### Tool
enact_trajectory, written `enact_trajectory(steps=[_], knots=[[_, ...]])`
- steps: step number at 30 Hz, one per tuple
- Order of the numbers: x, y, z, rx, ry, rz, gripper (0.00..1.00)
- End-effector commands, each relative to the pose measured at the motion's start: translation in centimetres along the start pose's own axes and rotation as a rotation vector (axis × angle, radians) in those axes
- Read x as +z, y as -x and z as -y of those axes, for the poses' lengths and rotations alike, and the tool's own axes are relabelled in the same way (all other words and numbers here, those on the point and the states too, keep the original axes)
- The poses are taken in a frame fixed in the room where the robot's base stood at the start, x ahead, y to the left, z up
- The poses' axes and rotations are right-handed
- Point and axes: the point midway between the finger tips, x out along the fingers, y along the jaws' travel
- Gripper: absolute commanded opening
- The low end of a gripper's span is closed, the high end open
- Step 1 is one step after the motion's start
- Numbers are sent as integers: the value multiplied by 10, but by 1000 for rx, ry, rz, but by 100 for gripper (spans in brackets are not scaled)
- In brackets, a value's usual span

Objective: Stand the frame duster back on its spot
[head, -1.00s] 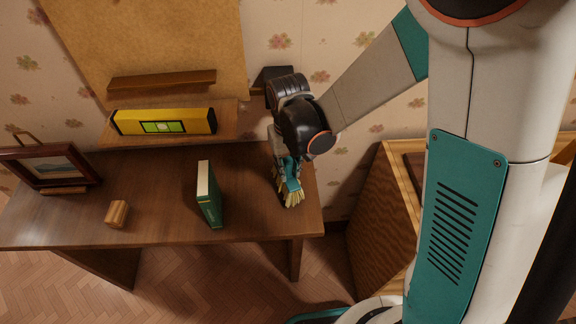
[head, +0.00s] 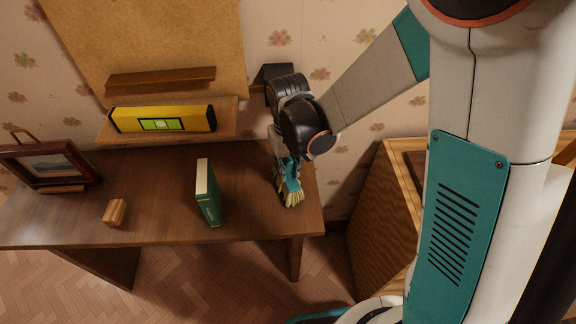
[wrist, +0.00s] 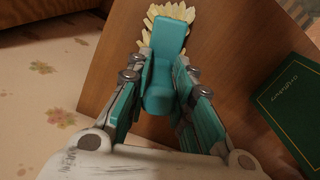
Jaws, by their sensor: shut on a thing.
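The frame duster has a teal handle (wrist: 165,45) and cream bristles (wrist: 150,20). My gripper (wrist: 160,75) is shut on the handle, with a finger on each side. In the head view the duster's bristles (head: 293,200) point down and toward the front, low over the right end of the brown desk (head: 160,180). I cannot tell whether the bristles touch the desk top. My wrist hides the upper part of the handle there. No marked spot for the duster can be made out.
A green book (head: 209,200) stands upright left of my gripper. A small wooden block (head: 115,213) and a framed picture (head: 45,165) are farther left. A yellow level (head: 163,119) lies on the shelf behind. A wooden cabinet (head: 375,210) stands right of the desk.

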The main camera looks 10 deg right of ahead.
Motion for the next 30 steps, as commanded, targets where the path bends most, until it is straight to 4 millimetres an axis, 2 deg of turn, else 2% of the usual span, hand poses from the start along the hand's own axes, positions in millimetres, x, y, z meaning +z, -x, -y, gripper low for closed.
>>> enact_trajectory(steps=[22, 23, 25, 30], knots=[[0, -11, 0, 0, 0, 0, 0], [0, -11, 0, 0, 0, 0, 28], [0, -11, 0, 0, 0, 0, 44], [0, -11, 0, 0, 0, 0, 44]])
